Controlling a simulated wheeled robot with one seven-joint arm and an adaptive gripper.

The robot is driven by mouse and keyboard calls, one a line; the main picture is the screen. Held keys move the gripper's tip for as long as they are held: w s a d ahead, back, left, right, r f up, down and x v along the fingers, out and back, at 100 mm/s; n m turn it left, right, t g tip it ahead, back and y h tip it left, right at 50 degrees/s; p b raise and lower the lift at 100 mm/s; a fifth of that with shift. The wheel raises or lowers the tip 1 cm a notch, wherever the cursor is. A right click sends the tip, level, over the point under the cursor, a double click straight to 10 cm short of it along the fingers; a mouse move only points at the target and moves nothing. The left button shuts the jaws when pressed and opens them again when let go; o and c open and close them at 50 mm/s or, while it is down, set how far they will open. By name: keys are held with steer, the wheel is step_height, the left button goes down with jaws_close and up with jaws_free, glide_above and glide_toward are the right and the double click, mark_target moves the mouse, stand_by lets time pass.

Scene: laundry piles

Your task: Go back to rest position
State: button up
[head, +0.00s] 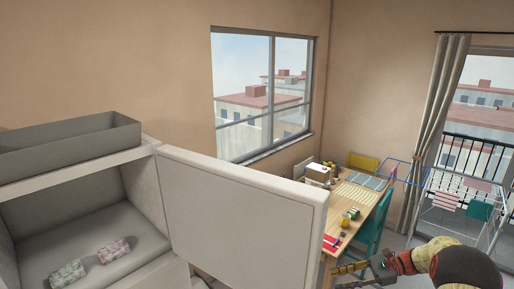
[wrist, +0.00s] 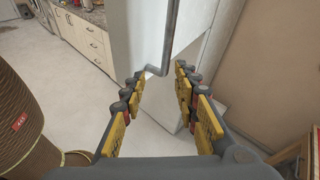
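My gripper (head: 346,277) is at the bottom right of the head view, in front of the wooden table and right of the open white door. In the wrist view its yellow-padded fingers (wrist: 160,75) are spread apart with nothing between them. Beyond the fingertips stands a pale upright panel with a grey bent bar (wrist: 164,45); I cannot tell whether the fingers touch it, but they look apart from it.
A white cabinet with an open door (head: 240,210) holds two patterned bundles, pale green (head: 67,273) and pink (head: 114,250). A grey bin (head: 70,147) sits on top. A cluttered table (head: 368,196), teal chair (head: 369,238) and drying rack (head: 449,188) stand right.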

steer(key=s+a+f+n+t+h+b, duration=0.1)
steer(key=s+a+f+n+h+b, duration=0.2)
steer(key=s+b, duration=0.6)
steer(key=s+a+f+n+t+h+b, duration=0.2)
steer(key=s+a+f+n+h+b, duration=0.2)
steer(key=s+n+h+b, duration=0.3)
steer(key=s+a+f+n+t+h+b, duration=0.2)
steer(key=s+n+b, duration=0.4)
steer(key=s+b, duration=0.7)
steer(key=s+a+f+h, duration=0.1)
steer(key=s+h, duration=0.1)
steer(key=s, duration=0.2)
steer(key=shift+s+a+f+n+h, duration=0.15)
steer(key=shift+f+n+h, duration=0.25)
steer(key=shift+a, duration=0.1)
